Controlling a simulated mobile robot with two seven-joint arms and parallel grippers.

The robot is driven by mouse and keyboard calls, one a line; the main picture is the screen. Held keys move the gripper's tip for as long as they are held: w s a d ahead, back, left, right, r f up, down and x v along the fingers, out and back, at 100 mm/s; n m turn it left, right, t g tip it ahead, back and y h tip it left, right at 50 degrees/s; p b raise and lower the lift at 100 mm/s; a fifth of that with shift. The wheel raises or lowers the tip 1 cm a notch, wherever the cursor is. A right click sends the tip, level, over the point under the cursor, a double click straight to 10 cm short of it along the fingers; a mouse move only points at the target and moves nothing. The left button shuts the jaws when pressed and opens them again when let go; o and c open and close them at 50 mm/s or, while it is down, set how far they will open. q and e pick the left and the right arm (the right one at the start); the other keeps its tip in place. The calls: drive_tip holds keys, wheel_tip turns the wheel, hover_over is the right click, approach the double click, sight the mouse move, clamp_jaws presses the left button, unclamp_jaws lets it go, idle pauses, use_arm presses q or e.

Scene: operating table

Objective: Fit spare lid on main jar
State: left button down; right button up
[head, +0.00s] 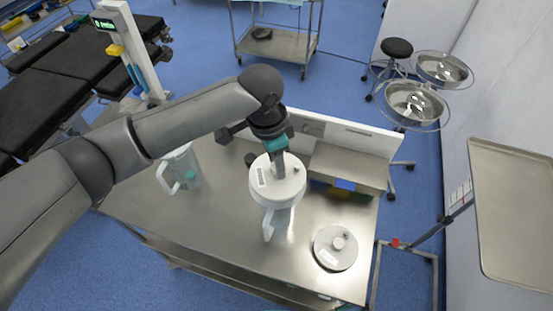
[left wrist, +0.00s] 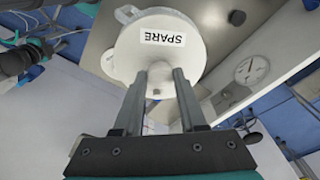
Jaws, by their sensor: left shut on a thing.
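My left gripper (head: 279,170) points down in the middle of the head view, its fingers shut on the knob of a round white lid (head: 265,183). In the left wrist view this lid (left wrist: 195,55) reads SPARE, with the fingers (left wrist: 160,78) on its knob. A pale jar (head: 281,222) with a side handle stands directly beneath the lid in the head view. I cannot tell whether the lid touches its rim. A second pale lid (head: 331,259) with a knob lies flat on the steel table, right of the jar. My right gripper is not seen.
A pale jug (head: 186,163) with a handle and a teal mark stands on the table (head: 215,215) at left. A steel box-like shelf (head: 349,166) stands at the back right. The table's front middle is clear. A tray (head: 512,215) stands at far right.

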sight(269, 177)
use_arm(q)
drive_tip(key=shift+f+b, duration=0.45)
drive_tip(key=shift+f, duration=0.7)
drive_tip(key=shift+c, duration=1.9)
unclamp_jaws()
drive_tip(key=shift+r, duration=0.1)
wheel_tip(269, 177, up, 15)
drive_tip(key=a, duration=0.1)
drive_tip(key=shift+s+a+b, duration=0.35)
drive_tip(key=shift+b, duration=0.05)
